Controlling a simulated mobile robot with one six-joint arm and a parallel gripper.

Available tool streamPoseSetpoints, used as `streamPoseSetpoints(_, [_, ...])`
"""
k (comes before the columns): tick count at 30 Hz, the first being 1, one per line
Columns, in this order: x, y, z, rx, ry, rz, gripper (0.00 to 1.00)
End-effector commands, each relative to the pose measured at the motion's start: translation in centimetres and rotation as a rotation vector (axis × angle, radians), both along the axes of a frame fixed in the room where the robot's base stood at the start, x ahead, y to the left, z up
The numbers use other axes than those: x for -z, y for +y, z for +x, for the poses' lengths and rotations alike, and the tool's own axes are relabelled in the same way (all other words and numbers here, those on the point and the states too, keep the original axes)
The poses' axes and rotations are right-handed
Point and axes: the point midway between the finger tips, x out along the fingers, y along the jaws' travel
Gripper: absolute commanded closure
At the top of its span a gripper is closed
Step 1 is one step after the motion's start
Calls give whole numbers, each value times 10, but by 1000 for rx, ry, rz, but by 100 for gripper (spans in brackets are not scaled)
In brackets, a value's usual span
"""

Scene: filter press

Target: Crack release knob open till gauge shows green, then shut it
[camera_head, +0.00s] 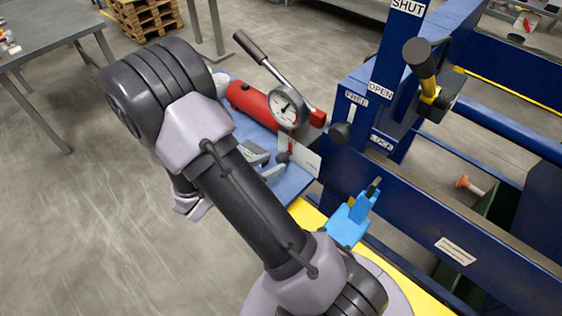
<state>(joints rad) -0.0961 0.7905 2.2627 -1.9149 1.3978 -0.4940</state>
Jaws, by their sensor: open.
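A red hand pump (248,99) with a black-gripped lever lies on a blue shelf beside the press. Its round gauge (286,107) has a white face with a dark needle; the coloured zones are too small to read.
The blue press frame (400,180) stands at right, with SHUT and OPEN labels, a yellow-and-black handle (424,70) and a black ball knob (341,133). A blue clamp-like part (350,219) is near my arm. A grey table (60,35) and pallets (146,15) stand behind. The left floor is clear.

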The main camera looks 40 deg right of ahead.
Motion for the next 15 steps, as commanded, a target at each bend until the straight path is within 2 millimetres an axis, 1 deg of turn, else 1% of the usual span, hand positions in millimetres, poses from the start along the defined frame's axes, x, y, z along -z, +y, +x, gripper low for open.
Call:
streamPoseSetpoints(1, [7,-10,0,4,0,0,58])
streamPoseSetpoints(6, [16,-35,2,2,0,1,58])
streamPoseSetpoints(10, [20,-46,4,1,0,1,58])
streamPoseSetpoints(15, [20,-50,4,0,0,1,58])
